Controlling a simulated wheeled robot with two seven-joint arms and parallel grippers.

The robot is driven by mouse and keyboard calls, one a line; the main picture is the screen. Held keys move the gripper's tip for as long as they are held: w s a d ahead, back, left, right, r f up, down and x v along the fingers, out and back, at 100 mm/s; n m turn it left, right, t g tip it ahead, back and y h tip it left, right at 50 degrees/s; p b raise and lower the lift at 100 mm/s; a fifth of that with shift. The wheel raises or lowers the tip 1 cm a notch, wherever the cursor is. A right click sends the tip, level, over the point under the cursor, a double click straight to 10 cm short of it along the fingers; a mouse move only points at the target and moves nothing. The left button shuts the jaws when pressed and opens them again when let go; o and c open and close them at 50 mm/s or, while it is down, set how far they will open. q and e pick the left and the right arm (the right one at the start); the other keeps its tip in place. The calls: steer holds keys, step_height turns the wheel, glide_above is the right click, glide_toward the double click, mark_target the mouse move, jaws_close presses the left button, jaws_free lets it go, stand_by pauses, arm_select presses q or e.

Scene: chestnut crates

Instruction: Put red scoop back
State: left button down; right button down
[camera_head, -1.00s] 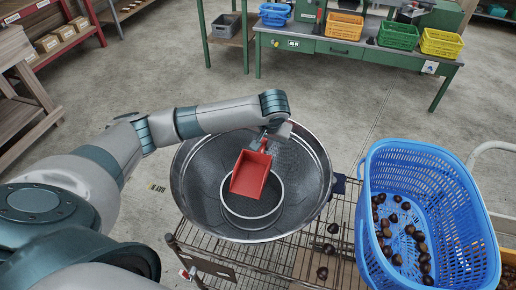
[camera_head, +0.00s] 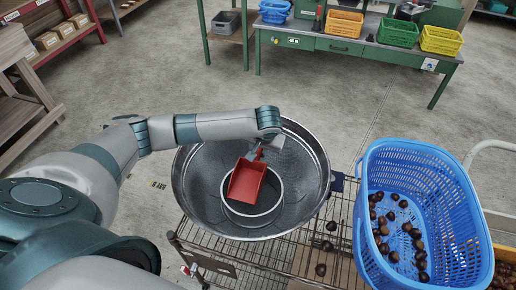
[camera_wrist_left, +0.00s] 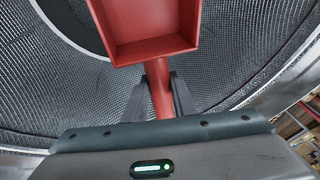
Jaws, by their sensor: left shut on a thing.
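The red scoop (camera_head: 246,180) is over the inside of a large round metal mesh bowl (camera_head: 193,195), above the ring at its centre. My left gripper (camera_head: 262,150) is shut on the scoop's handle. In the left wrist view the handle runs between the two dark fingers (camera_wrist_left: 161,96), and the scoop's red tray (camera_wrist_left: 150,28) opens ahead of them. I cannot tell whether the scoop touches the ring (camera_head: 275,205). My right gripper is not in view.
A blue basket (camera_head: 452,200) holding several chestnuts stands to the right of the bowl. The bowl sits on a wire rack (camera_head: 265,257) with a few chestnuts on it. A green workbench (camera_head: 350,50) with colored crates stands at the back. Floor between is clear.

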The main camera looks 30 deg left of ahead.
arm_select(q)
steer(key=shift+f, duration=0.4)
steer(key=c, duration=1.5)
jaws_free()
steer(key=shift+o, duration=0.2)
steer(key=shift+r, duration=0.15)
steer(key=shift+d+r, duration=0.1)
steer(key=shift+r, duration=0.45)
steer(key=b+v, duration=0.2)
steer(key=v, duration=0.9)
steer(key=shift+r, duration=0.25)
steer(key=shift+s, duration=0.1)
